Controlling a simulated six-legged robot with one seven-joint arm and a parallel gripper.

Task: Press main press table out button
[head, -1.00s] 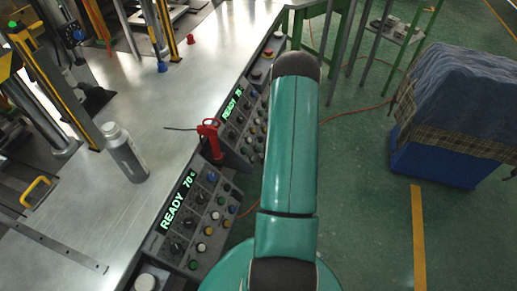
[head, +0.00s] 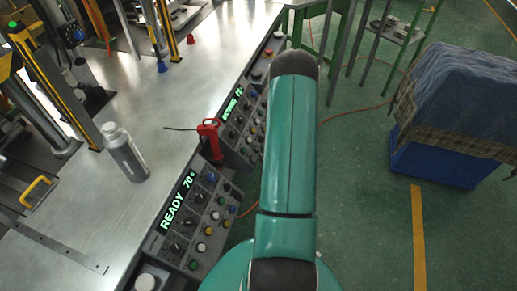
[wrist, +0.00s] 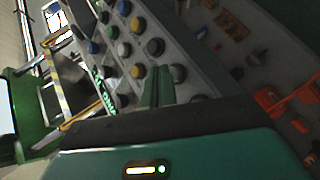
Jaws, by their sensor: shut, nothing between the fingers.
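A sloped control panel (head: 185,225) with a green "READY 70" display and several coloured buttons stands at the table's front edge. A second panel (head: 236,135) of the same kind stands farther back, partly hidden by my arm. In the wrist view, my gripper (wrist: 158,76) is shut and empty, pointing at a button panel. Contact cannot be told. Button labels are unreadable, so the table out button cannot be picked out. The head view hides my gripper.
A red tool (head: 209,140) stands between the panels. A grey bottle (head: 124,153) stands on the metal table (head: 105,205). Yellow-edged press columns (head: 52,85) rise at the left. A cloth-covered blue box (head: 432,160) stands on the open floor at right.

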